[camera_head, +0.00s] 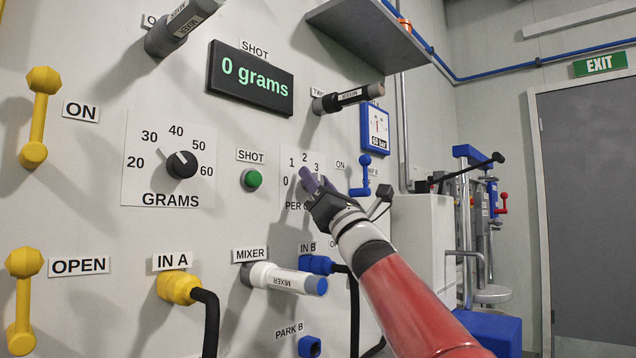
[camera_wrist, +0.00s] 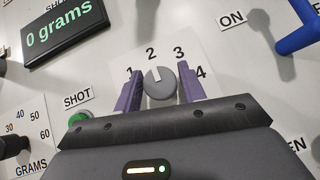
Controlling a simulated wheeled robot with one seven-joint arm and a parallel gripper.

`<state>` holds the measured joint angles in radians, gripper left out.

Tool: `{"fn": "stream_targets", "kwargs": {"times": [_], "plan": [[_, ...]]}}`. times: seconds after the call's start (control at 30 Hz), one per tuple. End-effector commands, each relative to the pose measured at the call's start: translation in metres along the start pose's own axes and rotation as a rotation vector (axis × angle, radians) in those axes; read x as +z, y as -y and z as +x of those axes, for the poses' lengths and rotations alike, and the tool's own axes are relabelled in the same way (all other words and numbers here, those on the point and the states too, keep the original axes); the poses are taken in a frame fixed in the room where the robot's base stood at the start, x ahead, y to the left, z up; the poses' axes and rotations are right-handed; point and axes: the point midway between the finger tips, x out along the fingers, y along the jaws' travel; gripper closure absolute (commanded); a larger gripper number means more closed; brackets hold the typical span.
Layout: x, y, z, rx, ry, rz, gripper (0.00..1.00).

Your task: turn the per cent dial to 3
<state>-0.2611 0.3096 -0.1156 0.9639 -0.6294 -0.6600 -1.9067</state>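The per cent dial (camera_wrist: 161,88) is a round grey knob with a white pointer on a white scale plate. In the wrist view its pointer is at about 2. The 3 (camera_wrist: 179,53) is up and to the right of the knob. My gripper (camera_wrist: 160,84) has its two purple fingers on opposite sides of the knob, and they look to be touching it. In the head view my gripper (camera_head: 312,181) covers most of the dial, and the 0 to 3 marks show around it.
The green SHOT button (camera_head: 251,179) is left of the dial. A blue lever (camera_head: 361,176) is close on the right. The MIXER handle (camera_head: 285,278) and the IN B plug (camera_head: 317,264) are below. The display (camera_head: 251,82) reads 0 grams. The grams dial (camera_head: 181,164) is further left.

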Motion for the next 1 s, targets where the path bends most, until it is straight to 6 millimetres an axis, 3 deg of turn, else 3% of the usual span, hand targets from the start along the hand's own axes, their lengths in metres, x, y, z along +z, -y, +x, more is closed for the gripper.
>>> {"fn": "stream_targets", "kwargs": {"times": [0.03, 0.2, 0.57, 1.0], "plan": [[0.0002, 0.0000, -0.0001, 0.000, 0.000, 0.000, 0.67], [0.0003, 0.0000, -0.0001, 0.000, 0.000, 0.000, 0.88], [0.0001, -0.0008, -0.0013, -0.047, 0.002, 0.048, 0.88], [-0.0004, -0.0021, -0.0008, -0.285, 0.001, 0.288, 0.88]]}}
